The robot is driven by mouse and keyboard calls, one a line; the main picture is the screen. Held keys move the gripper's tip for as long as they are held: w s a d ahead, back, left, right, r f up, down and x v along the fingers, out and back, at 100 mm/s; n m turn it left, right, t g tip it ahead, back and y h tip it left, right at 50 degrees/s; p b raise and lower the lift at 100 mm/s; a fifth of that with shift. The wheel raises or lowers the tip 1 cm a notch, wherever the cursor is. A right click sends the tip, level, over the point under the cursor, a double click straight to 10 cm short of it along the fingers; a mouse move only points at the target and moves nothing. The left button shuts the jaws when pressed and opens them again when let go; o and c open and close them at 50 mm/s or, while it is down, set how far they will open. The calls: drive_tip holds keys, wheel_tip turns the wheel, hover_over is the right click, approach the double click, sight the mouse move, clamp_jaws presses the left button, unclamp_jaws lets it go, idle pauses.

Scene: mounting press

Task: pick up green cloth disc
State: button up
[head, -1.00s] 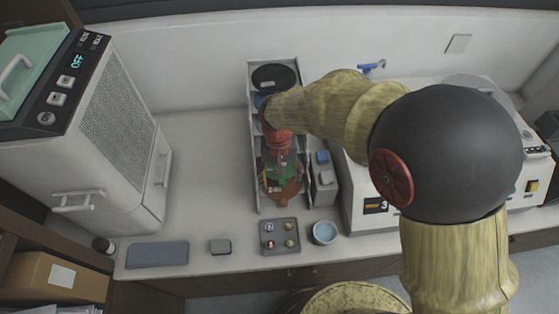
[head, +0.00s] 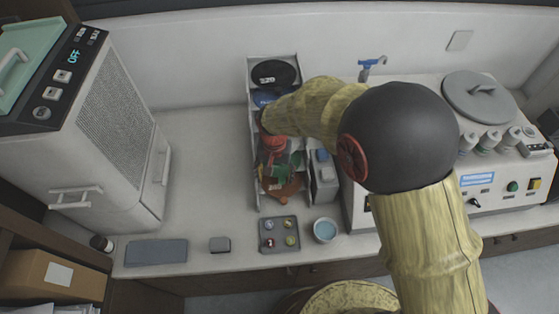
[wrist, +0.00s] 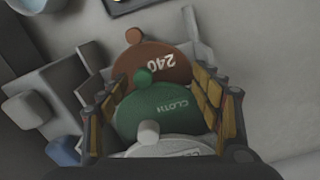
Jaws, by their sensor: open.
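The green cloth disc (wrist: 165,110) stands in a rack between other discs in the wrist view, with a green knob on its edge and the word CLOTH on its face. In the head view only parts of the green disc (head: 291,162) show past my arm. My gripper (wrist: 160,80) is open, its two fingers on the left and right of the green disc. I cannot tell whether they touch it. A brown disc (wrist: 155,62) marked 240 stands beyond it, and a pale cloth disc (wrist: 172,147) lies nearer, partly hidden.
The grey rack (head: 252,85) also holds a black disc (head: 272,72) marked 320. Grey boxes (head: 324,180) stand close on its right. The counter left of the rack is clear.

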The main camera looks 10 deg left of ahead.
drive_tip(key=shift+f, duration=0.15)
drive_tip(key=shift+c, duration=1.2)
drive_tip(key=shift+s+d+f, duration=0.1)
clamp_jaws()
